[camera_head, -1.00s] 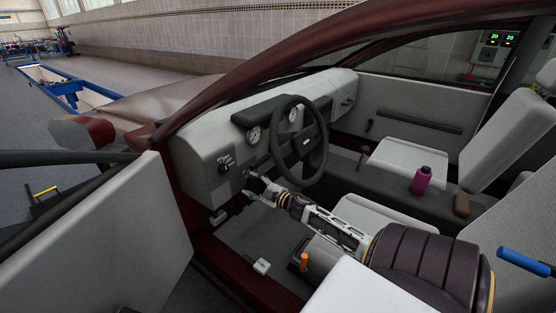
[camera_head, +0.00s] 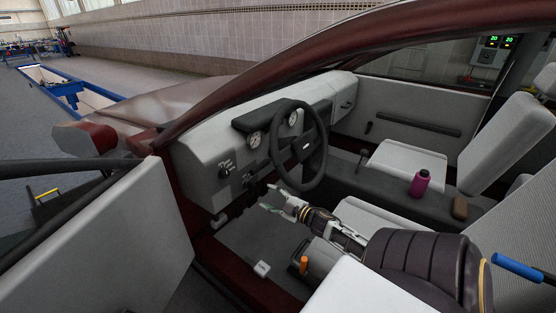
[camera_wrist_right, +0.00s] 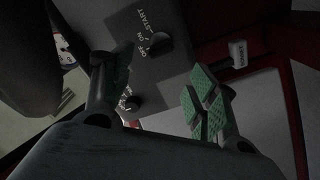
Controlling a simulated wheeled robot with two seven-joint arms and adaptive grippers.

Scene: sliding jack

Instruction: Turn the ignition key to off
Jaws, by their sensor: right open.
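The ignition key switch (camera_wrist_right: 158,45), a dark knob labelled OFF, ON and START, sits on the grey dashboard panel in the right wrist view. Its exact setting is hard to read. My right gripper (camera_wrist_right: 163,82) is open and empty, its green-padded fingers apart, with the switch beyond the fingertips and not held. In the head view, my right gripper (camera_head: 267,197) is below and left of the steering wheel (camera_head: 300,150), just off the dashboard. My left gripper is not in view.
A second dark knob (camera_wrist_right: 130,103) is beside the switch, and a HOOD lever (camera_wrist_right: 238,55) is to the right. The open door (camera_head: 110,235) stands on the left. A purple bottle (camera_head: 420,183) and an orange-handled lever (camera_head: 304,265) are in the cabin.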

